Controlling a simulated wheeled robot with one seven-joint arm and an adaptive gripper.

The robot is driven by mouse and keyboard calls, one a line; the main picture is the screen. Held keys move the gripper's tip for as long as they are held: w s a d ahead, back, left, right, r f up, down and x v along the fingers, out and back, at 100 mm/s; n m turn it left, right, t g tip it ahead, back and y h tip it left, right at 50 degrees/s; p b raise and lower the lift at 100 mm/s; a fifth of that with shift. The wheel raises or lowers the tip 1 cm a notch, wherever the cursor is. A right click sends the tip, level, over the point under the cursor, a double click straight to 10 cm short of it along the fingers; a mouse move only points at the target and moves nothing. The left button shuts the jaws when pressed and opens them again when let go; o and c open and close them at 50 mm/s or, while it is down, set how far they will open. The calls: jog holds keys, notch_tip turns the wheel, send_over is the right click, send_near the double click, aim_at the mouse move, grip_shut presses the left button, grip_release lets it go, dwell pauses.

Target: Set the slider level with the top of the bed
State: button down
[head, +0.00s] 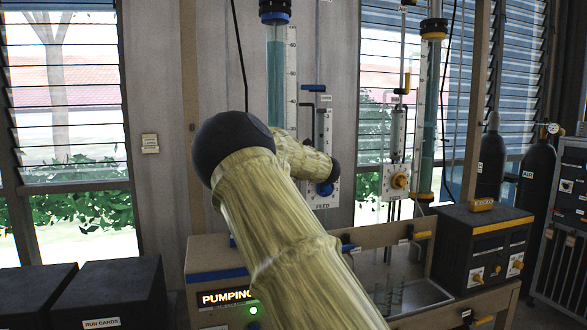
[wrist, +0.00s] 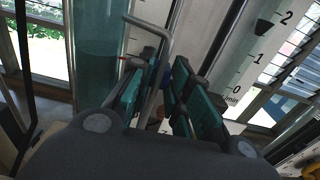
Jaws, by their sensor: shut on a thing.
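The left clear column (head: 275,75) has a dark cap with a blue band, teal contents and a pale scale strip (head: 291,65) on its right. Its lower part is hidden behind my arm in the head view. The wrist view shows the column (wrist: 97,65) on the left with darker teal contents. My gripper (wrist: 163,88) is shut on the slider beside it. The slider's thin red pointer (wrist: 127,57) sticks out left towards the column; its body is mostly hidden between the fingers. The head view hides my gripper. I cannot tell exactly how the pointer stands against the bed's top.
A bent grey tube (wrist: 160,32) passes close to my fingers. A flow meter (wrist: 262,45) with a 0 to 2 scale and dark float stands right. The FEED panel's blue knob (head: 325,188) is near my arm. A second column (head: 430,110) and black box (head: 482,245) stand right.

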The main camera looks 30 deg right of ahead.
jog(key=shift+r, duration=0.25)
jog(key=c, duration=1.3)
grip_release()
jog(key=shift+s, duration=0.1)
jog(key=v, duration=1.2)
